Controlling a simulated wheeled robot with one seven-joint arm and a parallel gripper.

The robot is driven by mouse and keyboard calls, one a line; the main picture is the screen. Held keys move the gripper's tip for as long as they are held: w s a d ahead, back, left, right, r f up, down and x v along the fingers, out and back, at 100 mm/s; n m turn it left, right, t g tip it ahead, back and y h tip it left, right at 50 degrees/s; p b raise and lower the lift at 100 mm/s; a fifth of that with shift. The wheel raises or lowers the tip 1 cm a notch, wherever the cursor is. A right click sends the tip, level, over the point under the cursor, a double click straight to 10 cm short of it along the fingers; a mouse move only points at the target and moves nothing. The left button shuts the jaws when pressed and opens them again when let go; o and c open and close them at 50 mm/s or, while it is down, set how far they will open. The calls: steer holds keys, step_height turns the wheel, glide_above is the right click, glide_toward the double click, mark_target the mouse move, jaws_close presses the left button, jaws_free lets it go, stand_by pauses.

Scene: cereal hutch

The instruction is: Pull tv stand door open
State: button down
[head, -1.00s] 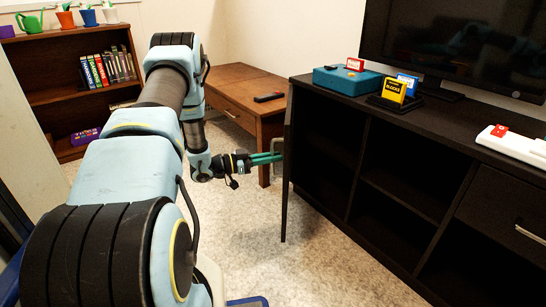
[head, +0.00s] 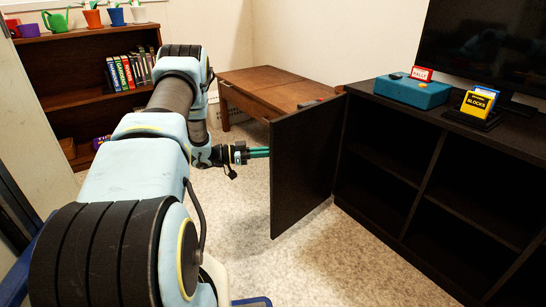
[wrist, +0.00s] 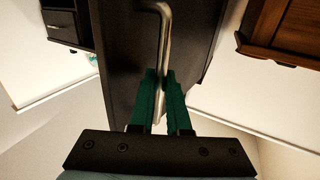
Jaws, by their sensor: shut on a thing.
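The dark TV stand (head: 420,150) stands at the right in the head view. Its door (head: 305,165) is swung well out from the left compartment and shows its broad face to the head camera. My gripper (head: 262,153) reaches behind the door's far side, and its fingertips are hidden there in the head view. In the wrist view, my gripper's green fingers (wrist: 158,98) are closed on the metal door handle (wrist: 163,38), which stands out from the dark door panel (wrist: 125,45).
A brown wooden table (head: 262,85) stands behind the door, and a bookshelf (head: 85,85) is at the back left. A teal console (head: 412,91) and a yellow game cartridge (head: 475,104) sit on the stand. Carpet (head: 240,220) in front of the door is clear.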

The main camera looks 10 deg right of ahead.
steer(key=shift+w+a, duration=0.1)
steer(key=shift+w, duration=0.3)
steer(key=c, duration=1.2)
jaws_free()
steer(key=shift+o, duration=0.2)
steer(key=a+p, duration=0.1)
steer(key=a, duration=0.9)
steer(key=shift+a, duration=0.4)
steer(key=shift+w, duration=0.1)
